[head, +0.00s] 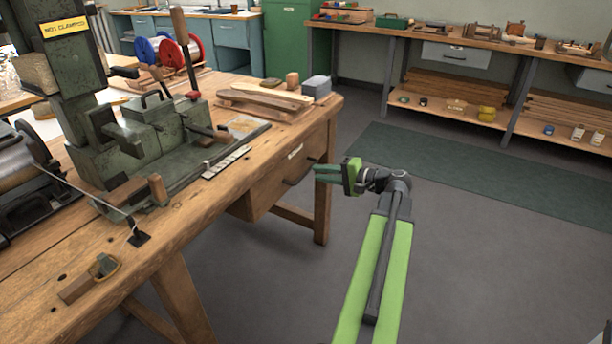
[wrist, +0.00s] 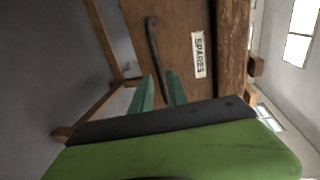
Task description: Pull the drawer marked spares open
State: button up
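The wooden drawer (head: 270,188) hangs under the right end of the workbench and looks shut. Its white label (wrist: 198,54) reads SPARES in the wrist view. A dark bar handle (wrist: 153,45) is on the drawer front; in the head view the handle (head: 293,179) slants beside the fingers. My gripper (head: 316,174) is open, its green fingers pointing at the drawer front near the handle's right end. In the wrist view the handle's lower end shows between the two fingertips (wrist: 159,84). Whether the fingers touch the handle cannot be told.
The workbench (head: 190,215) carries a green machine (head: 145,130), wood pieces (head: 265,100) and a grey block (head: 316,86) above the drawer. A bench leg (head: 321,205) stands just right of the drawer. The floor (head: 480,260) in front is clear.

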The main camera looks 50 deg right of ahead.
aim_at(309, 171)
jog(key=x, duration=0.5)
jog(key=shift+w+f+b, duration=0.1)
jog(key=shift+w+b, duration=0.1)
jog(key=shift+b, duration=0.15)
jog(key=shift+c, duration=0.4)
grip_shut()
dwell(0.6)
